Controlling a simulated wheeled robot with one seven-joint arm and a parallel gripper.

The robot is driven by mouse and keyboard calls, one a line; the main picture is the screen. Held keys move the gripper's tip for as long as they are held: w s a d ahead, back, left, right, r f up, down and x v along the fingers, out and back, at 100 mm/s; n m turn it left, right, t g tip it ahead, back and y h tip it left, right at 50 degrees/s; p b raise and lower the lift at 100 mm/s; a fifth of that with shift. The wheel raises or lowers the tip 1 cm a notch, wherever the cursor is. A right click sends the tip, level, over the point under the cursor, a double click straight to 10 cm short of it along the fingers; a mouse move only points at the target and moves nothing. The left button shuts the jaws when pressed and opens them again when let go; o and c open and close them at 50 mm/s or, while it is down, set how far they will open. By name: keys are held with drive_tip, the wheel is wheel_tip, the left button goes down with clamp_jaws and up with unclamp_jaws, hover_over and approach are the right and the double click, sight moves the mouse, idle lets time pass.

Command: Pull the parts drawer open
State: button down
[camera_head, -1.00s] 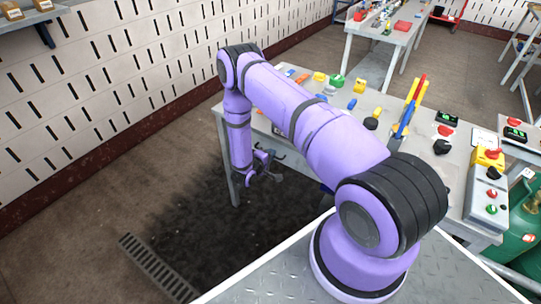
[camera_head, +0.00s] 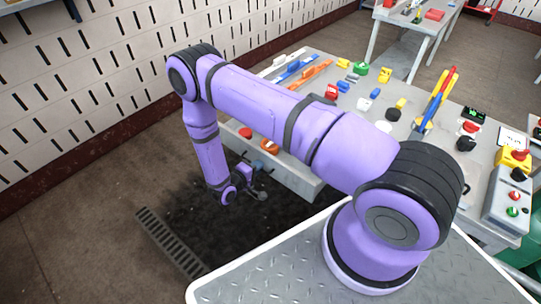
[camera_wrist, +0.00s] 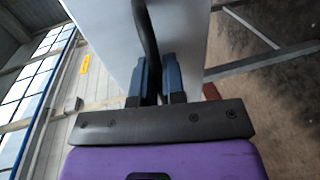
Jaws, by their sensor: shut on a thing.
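The parts drawer (camera_head: 298,181) sticks out from the near side of the workbench, partly hidden behind my arm in the head view. Red and orange parts show inside it. Its pale front (camera_wrist: 108,28) fills the upper middle of the wrist view. My gripper (camera_head: 257,181) is low in front of the drawer front. In the wrist view, the blue fingers of my gripper (camera_wrist: 156,78) are shut on the dark drawer handle (camera_wrist: 146,35), one finger on each side of it.
The workbench (camera_head: 345,103) carries several small coloured parts, a holder with upright tools (camera_head: 436,105) and a control box (camera_head: 508,187). A floor grate (camera_head: 172,243) lies on the left. The floor in front of the drawer is clear. A perforated wall (camera_head: 110,95) stands behind.

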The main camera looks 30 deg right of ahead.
drive_tip(key=f+v, duration=0.1)
drive_tip(key=v, duration=0.7)
drive_tip(key=shift+s+a+f, duration=0.2)
drive_tip(key=shift+a+f, duration=0.15)
drive_tip(key=shift+a, duration=0.2)
drive_tip(key=c, duration=1.2)
unclamp_jaws()
drive_tip(key=shift+c, duration=0.2)
drive_tip(key=v, duration=1)
drive_tip(key=shift+a, duration=0.4)
drive_tip(key=shift+r, duration=0.1)
